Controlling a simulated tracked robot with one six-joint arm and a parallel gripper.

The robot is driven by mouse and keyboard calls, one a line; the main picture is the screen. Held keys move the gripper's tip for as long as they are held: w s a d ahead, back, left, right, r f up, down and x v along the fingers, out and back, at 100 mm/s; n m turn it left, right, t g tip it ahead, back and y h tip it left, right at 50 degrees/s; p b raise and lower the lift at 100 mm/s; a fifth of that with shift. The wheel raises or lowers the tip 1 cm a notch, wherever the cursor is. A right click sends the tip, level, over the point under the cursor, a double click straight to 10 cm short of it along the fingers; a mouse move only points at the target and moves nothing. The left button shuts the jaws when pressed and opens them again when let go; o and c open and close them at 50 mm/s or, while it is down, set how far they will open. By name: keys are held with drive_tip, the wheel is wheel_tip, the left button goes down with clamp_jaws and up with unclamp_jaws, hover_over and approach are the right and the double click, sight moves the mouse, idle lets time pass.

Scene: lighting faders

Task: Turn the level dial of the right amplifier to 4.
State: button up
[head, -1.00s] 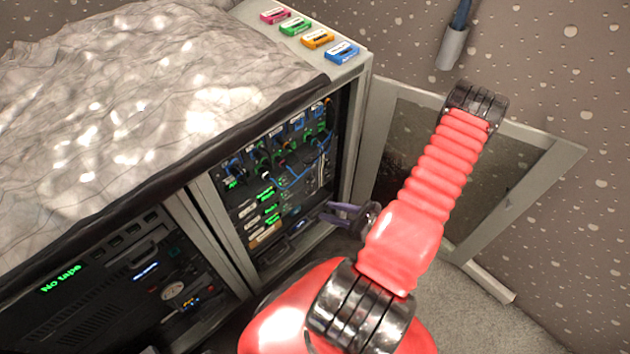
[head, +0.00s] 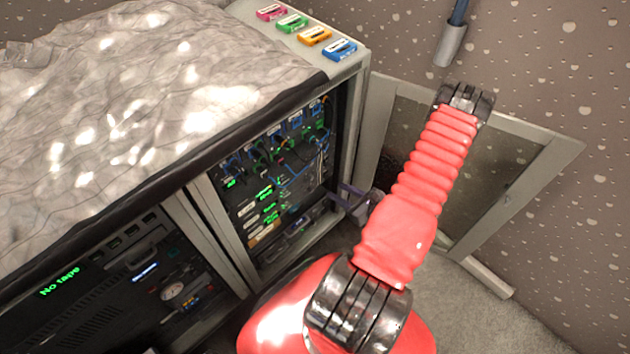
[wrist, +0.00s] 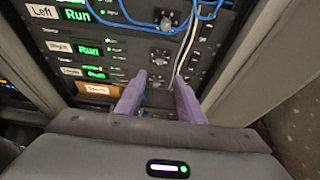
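In the wrist view, stacked amplifiers with green "Run" displays fill the rack. The top one has a label reading "Left" (wrist: 41,11). The one below has a blurred label that seems to read "Right" (wrist: 59,47); I take it as the right amplifier (wrist: 120,50). My gripper (head: 344,193) is at the rack's right opening in the head view. No dial reading is legible.
The rack's right frame post (wrist: 240,50) stands close by. An open glass door (head: 510,165) is right of the rack. Coloured cassettes (head: 315,35) lie on top, beside a crumpled grey cover (head: 130,100).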

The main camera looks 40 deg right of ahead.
sight(312, 178)
drive_tip(key=x, duration=1.3)
drive_tip(key=shift+s, duration=0.1)
